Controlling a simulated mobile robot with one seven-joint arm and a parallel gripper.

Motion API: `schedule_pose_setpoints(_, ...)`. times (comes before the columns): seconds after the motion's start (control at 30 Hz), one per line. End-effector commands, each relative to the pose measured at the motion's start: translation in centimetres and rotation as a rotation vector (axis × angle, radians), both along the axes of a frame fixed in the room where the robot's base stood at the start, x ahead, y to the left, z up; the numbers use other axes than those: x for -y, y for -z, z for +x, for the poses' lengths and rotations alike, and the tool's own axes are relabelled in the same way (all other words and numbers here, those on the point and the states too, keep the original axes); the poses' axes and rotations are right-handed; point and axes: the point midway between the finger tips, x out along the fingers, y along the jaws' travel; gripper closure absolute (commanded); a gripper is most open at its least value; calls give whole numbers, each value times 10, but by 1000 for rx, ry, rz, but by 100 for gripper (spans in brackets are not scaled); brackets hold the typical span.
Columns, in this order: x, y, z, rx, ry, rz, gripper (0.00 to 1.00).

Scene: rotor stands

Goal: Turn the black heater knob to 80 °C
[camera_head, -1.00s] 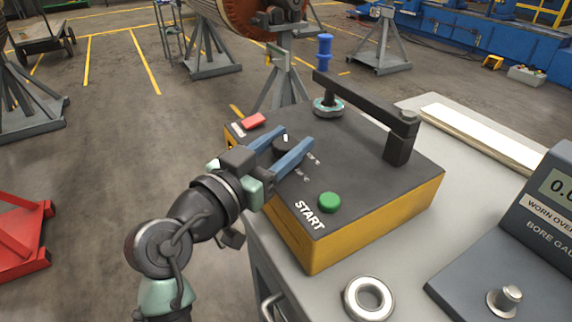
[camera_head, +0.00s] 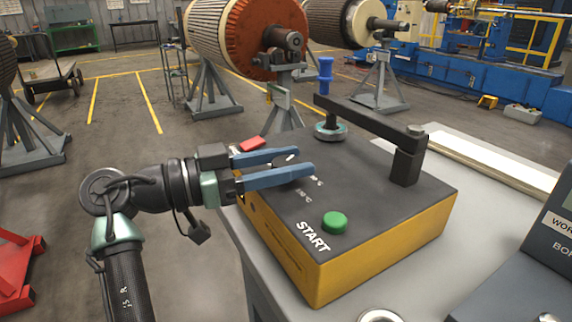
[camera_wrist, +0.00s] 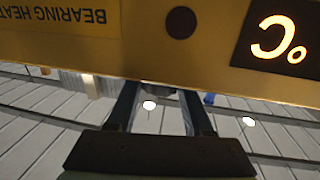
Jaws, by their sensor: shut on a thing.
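The black heater knob (camera_head: 287,163) sits on the dark top of the yellow bearing heater box (camera_head: 385,240), with a white pointer mark on it. My gripper (camera_head: 305,160) has its two blue fingers on either side of the knob and is shut on it. The fingers partly cover the knob and the printed dial labels; only parts of "°C" marks show, so the setting cannot be read. In the wrist view the dark knob (camera_wrist: 158,88) shows between the fingertips, beside the box's yellow face (camera_wrist: 190,60) with upside-down lettering and a lit "°C" display.
A green START button (camera_head: 335,222) and a red button (camera_head: 252,143) are on the box top near my gripper. A black post with a crossbar (camera_head: 405,165) stands at the back right. The grey bench (camera_head: 345,305) holds a ring and a gauge unit.

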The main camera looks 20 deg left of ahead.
Motion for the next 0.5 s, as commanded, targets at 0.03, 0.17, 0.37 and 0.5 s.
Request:
schedule_pose_setpoints(0.03, 0, 1, 0, -3, 3, -1, 100)
schedule_pose_setpoints(0.17, 0, 1, 0, -4, 5, -1, 100)
schedule_pose_setpoints(0.37, 1, 1, 0, -4, 5, -1, 100)
schedule_pose_setpoints(0.5, 1, 1, 0, -4, 4, -1, 25)
